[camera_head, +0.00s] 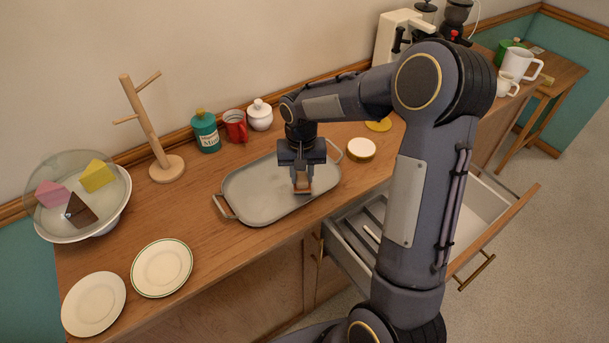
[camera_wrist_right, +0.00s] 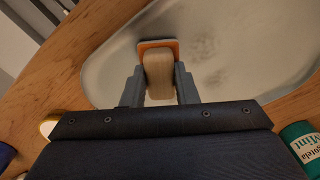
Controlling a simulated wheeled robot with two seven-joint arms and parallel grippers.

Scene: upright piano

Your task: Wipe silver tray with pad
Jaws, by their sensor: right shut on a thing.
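The silver tray (camera_head: 262,200) lies on the wooden counter, with a handle at each end. In the right wrist view, dark smudges show on the tray (camera_wrist_right: 255,40). My right gripper (camera_head: 302,181) points down over the right part of the tray. It is shut on the pad (camera_head: 303,190), which has an orange base and a pale wooden block as its grip. In the right wrist view the pad (camera_wrist_right: 158,68) sits between the fingers, over the tray near its rim. I cannot tell whether the pad touches the tray. My left gripper is not in view.
Behind the tray stand a mint bottle (camera_head: 206,131), a red mug (camera_head: 236,126) and a white lidded pot (camera_head: 260,115). A wooden stand (camera_head: 150,130), a covered cake dish (camera_head: 95,228) and two plates (camera_head: 162,268) are to the left. An open drawer (camera_head: 490,215) juts out at the right.

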